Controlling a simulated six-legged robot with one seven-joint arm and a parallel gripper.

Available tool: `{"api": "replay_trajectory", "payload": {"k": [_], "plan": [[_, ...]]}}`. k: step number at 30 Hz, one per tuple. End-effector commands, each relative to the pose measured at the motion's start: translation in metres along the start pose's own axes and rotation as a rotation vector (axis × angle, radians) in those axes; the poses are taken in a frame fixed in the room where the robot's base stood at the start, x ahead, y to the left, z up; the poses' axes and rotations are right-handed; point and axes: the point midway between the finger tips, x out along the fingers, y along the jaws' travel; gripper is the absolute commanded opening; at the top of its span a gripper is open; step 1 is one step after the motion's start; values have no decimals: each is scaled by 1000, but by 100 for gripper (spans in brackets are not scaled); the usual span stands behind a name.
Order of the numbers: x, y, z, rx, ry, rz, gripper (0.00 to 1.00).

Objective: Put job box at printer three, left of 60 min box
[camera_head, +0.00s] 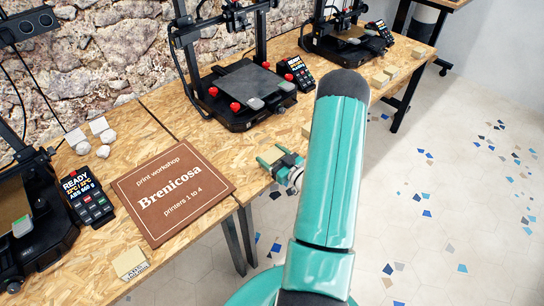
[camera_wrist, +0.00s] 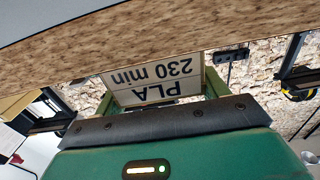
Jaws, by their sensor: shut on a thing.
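My gripper (camera_head: 275,157) is at the front edge of the wooden table, in front of the printer with red knobs. In the wrist view it is shut on a pale job box (camera_wrist: 158,72) labelled "PLA 230 min", which appears upside down there between the green fingers. The head view does not show clearly whether that box touches the table. Several small boxes (camera_head: 391,71) sit on the table at the right, by the far printer; their labels are unreadable, so I cannot tell which is the 60 min box. Another pale box (camera_head: 130,263) labelled ABS sits at the lower left.
The printer with red knobs (camera_head: 245,82) stands behind my gripper, with a black control unit (camera_head: 295,72) at its right. Another printer (camera_head: 345,40) stands farther right. The tiled floor (camera_head: 440,200) is open at right.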

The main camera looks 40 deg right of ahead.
Motion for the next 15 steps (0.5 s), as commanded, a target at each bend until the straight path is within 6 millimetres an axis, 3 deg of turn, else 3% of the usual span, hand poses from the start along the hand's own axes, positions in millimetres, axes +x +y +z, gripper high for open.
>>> {"api": "replay_trajectory", "payload": {"k": [13,14,15], "plan": [[0,0,8,-1,1,-1,46],[0,0,7,-1,0,0,78],[0,0,7,-1,0,0,86]]}}
